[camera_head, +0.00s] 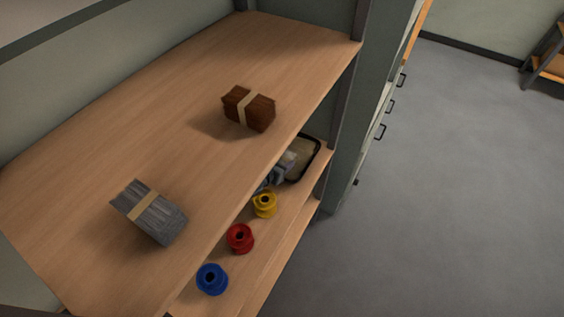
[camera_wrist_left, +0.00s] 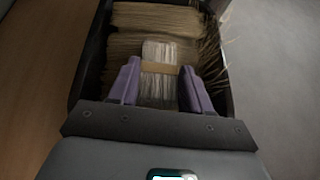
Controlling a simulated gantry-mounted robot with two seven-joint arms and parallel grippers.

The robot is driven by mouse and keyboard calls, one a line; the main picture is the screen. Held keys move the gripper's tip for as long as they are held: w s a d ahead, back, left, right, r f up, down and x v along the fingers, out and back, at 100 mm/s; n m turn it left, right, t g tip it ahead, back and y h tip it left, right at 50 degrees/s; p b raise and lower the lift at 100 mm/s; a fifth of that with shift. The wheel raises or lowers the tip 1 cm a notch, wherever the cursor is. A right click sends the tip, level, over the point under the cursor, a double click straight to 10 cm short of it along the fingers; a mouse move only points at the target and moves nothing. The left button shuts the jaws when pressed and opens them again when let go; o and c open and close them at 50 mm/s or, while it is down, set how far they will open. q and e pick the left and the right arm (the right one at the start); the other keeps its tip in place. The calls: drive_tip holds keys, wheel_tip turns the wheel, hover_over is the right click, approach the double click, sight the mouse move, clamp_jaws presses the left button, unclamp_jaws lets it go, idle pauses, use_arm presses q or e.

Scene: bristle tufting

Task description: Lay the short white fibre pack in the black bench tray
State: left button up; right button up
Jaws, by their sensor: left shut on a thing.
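The short white fibre pack (camera_wrist_left: 158,54), with a tan band round it, is between the purple fingers of my left gripper (camera_wrist_left: 160,68) in the left wrist view. The gripper is shut on it. The pack is over the inside of the black bench tray (camera_wrist_left: 88,66), among tan fibre bundles; whether it touches them I cannot tell. In the head view the tray (camera_head: 318,146) is on the lower shelf, partly hidden by the upper board. My left gripper shows only in small part there. My right gripper is not in view.
Tan fibre bundles (camera_wrist_left: 155,20) fill the tray's far part, with loose strands at its right wall. A brown pack (camera_head: 250,108) and a grey pack (camera_head: 150,212) lie on the upper shelf. Yellow (camera_head: 264,206), red (camera_head: 240,239) and blue (camera_head: 212,280) spools stand on the lower shelf.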

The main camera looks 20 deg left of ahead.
use_arm(q)
drive_tip(key=shift+f, duration=0.1)
drive_tip(key=o, duration=1.1)
drive_tip(key=shift+c, duration=0.2)
drive_tip(key=shift+s+r, duration=0.2)
drive_tip(key=shift+r, duration=0.05)
drive_tip(key=p+v, duration=0.2)
drive_tip(key=v, duration=0.9)
drive_tip(key=shift+s+p, duration=0.3)
drive_tip(key=shift+p, duration=0.05)
drive_tip(key=shift+a+r, duration=0.1)
